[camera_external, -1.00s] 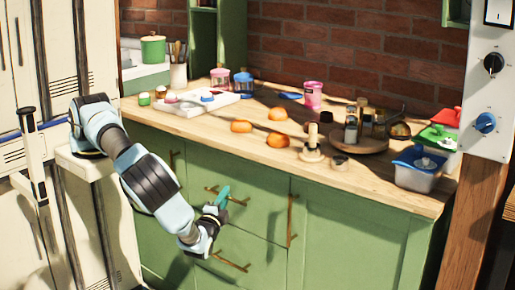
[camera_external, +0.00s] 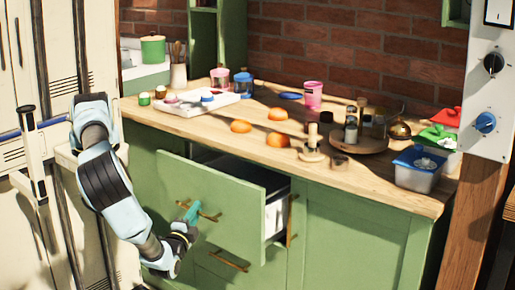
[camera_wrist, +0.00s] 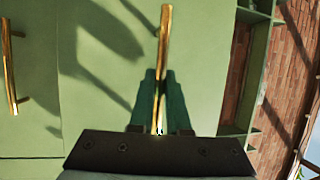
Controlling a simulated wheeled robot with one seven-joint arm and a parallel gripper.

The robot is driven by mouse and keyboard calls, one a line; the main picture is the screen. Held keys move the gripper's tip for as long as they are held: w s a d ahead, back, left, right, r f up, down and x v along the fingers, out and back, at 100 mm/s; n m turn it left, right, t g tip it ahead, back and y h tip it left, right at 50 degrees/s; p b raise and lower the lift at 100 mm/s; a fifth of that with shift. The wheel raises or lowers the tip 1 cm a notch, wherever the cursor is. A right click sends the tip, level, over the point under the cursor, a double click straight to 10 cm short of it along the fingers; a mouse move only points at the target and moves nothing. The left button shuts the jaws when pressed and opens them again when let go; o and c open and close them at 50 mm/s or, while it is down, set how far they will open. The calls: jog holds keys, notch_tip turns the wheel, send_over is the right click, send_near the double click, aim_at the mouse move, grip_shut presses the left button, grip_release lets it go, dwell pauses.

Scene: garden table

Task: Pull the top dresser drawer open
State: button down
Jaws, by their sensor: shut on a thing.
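The top dresser drawer (camera_external: 235,205) is a green front standing well out from the cabinet, with its dark interior and pale side showing behind it. Its brass bar handle (camera_external: 209,216) runs across the front, and it also shows in the wrist view (camera_wrist: 165,45). My gripper (camera_external: 192,212) has teal fingers, seen in the wrist view (camera_wrist: 160,100) on both sides of the handle. It is shut on the handle. The fingers hide part of the bar.
A lower drawer handle (camera_external: 228,261) sits below, and a vertical door handle (camera_external: 291,220) is to the right. The wooden countertop (camera_external: 370,180) above holds oranges (camera_external: 278,140), jars and a tray (camera_external: 205,105). White lockers (camera_external: 75,60) stand at the left near my arm.

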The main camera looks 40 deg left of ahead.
jog(key=s, duration=1.4)
jog(key=shift+s+b, duration=0.3)
jog(key=c, duration=1.2)
grip_release()
jog(key=shift+o, duration=0.2)
